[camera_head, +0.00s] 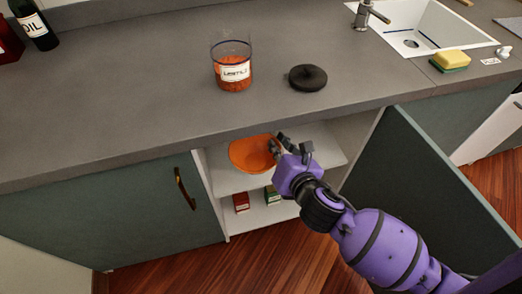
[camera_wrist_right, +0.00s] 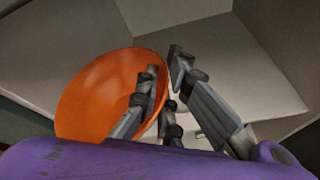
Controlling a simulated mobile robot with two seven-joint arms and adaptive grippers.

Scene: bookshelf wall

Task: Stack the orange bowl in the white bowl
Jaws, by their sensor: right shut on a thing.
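The orange bowl (camera_head: 248,153) is at the open cabinet's upper shelf, under the counter. It looks tilted in the wrist view (camera_wrist_right: 92,98). My right gripper (camera_head: 279,144) is at the bowl's right rim. In the wrist view its fingers (camera_wrist_right: 163,76) are shut on the rim, one finger in front of the bowl's inside and the other beyond the rim. Whether the bowl touches the shelf cannot be told. My left gripper is not in view.
The open cabinet door (camera_head: 405,170) stands right of my arm. Red (camera_head: 241,202) and green boxes (camera_head: 271,195) stand below. A jar (camera_head: 232,65) and a black lid (camera_head: 307,78) are on the counter above.

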